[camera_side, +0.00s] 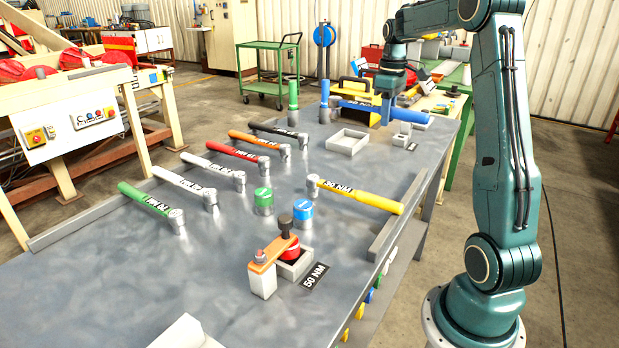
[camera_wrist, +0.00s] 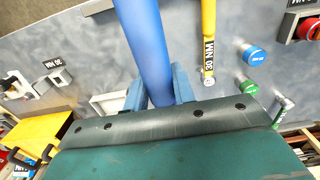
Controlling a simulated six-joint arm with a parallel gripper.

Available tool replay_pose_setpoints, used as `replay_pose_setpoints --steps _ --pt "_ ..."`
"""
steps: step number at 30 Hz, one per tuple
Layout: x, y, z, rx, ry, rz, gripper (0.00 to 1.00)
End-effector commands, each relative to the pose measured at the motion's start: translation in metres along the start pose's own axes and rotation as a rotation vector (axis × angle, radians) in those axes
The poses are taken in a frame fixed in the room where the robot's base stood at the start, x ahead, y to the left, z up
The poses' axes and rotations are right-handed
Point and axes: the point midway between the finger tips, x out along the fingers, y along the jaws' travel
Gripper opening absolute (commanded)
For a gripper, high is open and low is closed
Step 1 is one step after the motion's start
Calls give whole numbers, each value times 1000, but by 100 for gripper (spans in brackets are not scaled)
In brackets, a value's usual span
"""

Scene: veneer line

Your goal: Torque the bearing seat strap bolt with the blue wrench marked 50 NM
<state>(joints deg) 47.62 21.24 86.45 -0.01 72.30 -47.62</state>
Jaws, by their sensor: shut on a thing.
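My gripper (camera_side: 384,112) is shut on the handle of the blue wrench (camera_side: 362,106), at the far right part of the bench. In the wrist view the blue wrench (camera_wrist: 146,45) runs up between my gripper's jaws (camera_wrist: 160,88); its head is out of frame and its marking cannot be read. The bearing seat (camera_side: 296,266) is a grey block at the near part of the bench, apart from the wrench. An orange strap (camera_side: 273,252) crosses it, with a grey strap bolt (camera_side: 260,256) at its left end and a red part with a dark knob above. A 50 NM label (camera_side: 315,278) lies beside it.
A yellow wrench (camera_side: 360,195) lies between my gripper and the seat. Green (camera_side: 264,200) and blue (camera_side: 302,212) caps stand near the seat. Several other wrenches lie along the left. A grey tray (camera_side: 347,141), small grey block (camera_side: 401,138) and yellow bin (camera_side: 362,92) are near my gripper.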

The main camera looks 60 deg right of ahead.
Motion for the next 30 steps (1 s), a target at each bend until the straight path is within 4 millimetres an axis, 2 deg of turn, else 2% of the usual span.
replay_pose_setpoints --steps 5,11,17,21,30 --pt "-1 -4 -2 -9 2 2 0" --pt "0 -27 -11 -57 2 2 0" --pt "2 -74 -23 -152 2 2 0" --pt "5 -116 -29 -238 2 2 0" --pt "14 -202 -24 -424 3 1 0"
